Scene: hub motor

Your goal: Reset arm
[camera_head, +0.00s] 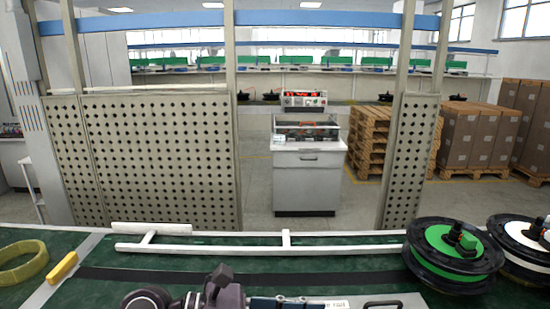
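A hub motor with a green face (437,239) lies flat on the green workbench (335,268) at the right. A hub motor with a white face (508,227) lies beside it, partly cut off by the right edge. Both have a dark connector standing at the centre.
A yellow ring (36,265) and a yellow block (62,267) lie at the left. A low white rail (225,248) crosses the bench. Perforated panels (165,150) stand behind. The bench's middle is mostly clear.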

